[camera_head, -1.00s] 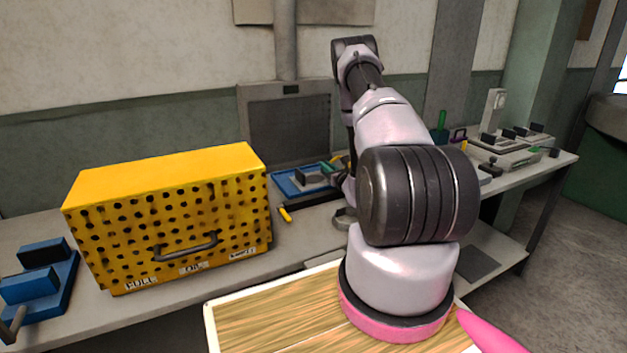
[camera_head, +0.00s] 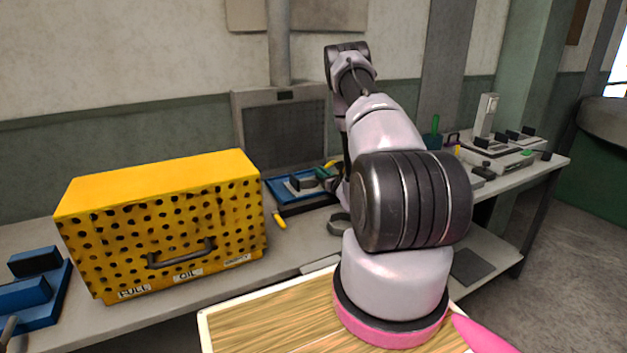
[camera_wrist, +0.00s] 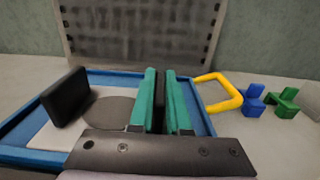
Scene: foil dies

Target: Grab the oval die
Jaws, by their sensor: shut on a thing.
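The oval die (camera_wrist: 104,113) lies in a blue tray (camera_wrist: 28,128) in the wrist view. It shows as a pale plate with a dark grey oval on it and an upright black block at its left. My gripper (camera_wrist: 161,72) has two green fingers, shut on a second upright black block, which appears to belong to this die. The block's lower end is hidden by my gripper's body. In the head view, the tray (camera_head: 284,199) is on the bench left of my arm, with my gripper (camera_head: 329,174) over its right part.
A yellow perforated case (camera_head: 165,222) stands on the bench at left. A yellow loop handle (camera_wrist: 224,92), a blue piece (camera_wrist: 253,100) and a green piece (camera_wrist: 287,103) lie right of the tray. A grey mesh panel (camera_head: 284,132) stands behind it.

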